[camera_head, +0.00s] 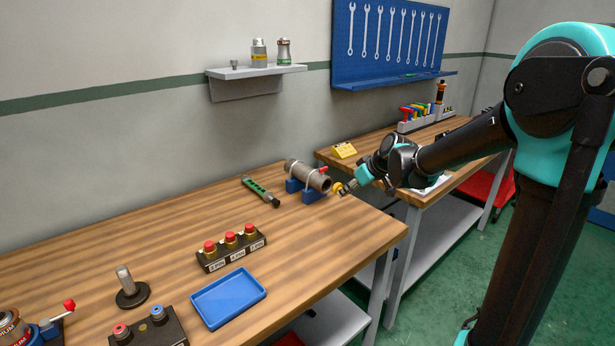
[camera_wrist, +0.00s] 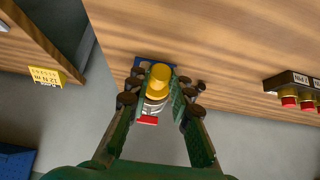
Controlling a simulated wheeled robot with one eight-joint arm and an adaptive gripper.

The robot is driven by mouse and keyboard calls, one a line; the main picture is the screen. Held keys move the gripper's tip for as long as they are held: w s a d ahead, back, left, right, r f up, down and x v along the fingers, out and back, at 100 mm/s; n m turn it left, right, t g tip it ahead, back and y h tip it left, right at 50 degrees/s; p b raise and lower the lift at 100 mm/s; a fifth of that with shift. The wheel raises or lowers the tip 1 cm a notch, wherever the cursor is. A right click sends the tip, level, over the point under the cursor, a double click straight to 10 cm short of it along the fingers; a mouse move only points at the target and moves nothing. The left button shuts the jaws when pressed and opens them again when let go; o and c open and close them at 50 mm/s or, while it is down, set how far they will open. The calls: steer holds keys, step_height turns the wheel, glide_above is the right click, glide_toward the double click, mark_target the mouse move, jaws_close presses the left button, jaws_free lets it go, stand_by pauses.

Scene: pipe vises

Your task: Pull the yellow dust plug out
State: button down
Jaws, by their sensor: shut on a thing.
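A brown-grey pipe (camera_head: 308,176) lies clamped in a blue vise (camera_head: 300,190) near the far right edge of the wooden bench. The yellow dust plug (camera_head: 337,188) is at the pipe's right end. My gripper (camera_head: 344,188) is at the plug, coming from the right. In the wrist view the yellow plug (camera_wrist: 160,77) is between the two fingers of my gripper (camera_wrist: 158,90), which is shut on it. The fingers and plug hide the pipe's mouth, so I cannot tell how deep the plug sits. A bit of the blue vise (camera_wrist: 143,62) shows behind.
A green-and-black tool (camera_head: 261,191) lies left of the vise. A black block with red-capped fittings (camera_head: 231,250) and a blue tray (camera_head: 228,297) are nearer. A second bench with a yellow sign (camera_head: 344,151) stands behind. Bare bench lies between tray and vise.

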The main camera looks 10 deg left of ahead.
steer(key=d+r+g+h, duration=0.1)
steer(key=g+h, duration=0.1)
steer(key=h, duration=0.1)
steer(key=s+d+r+g+h, duration=0.1)
steer(key=g+h, duration=0.2)
steer(key=s+d+r+g+h, duration=0.1)
steer(key=r+g+h, duration=0.1)
steer(key=h, duration=0.1)
steer(key=shift+s+g+h, duration=0.2)
steer(key=shift+g+h, duration=0.1)
steer(key=shift+h, duration=0.1)
stand_by(0.8)
steer(key=shift+f+h, duration=0.1)
steer(key=shift+h, duration=0.2)
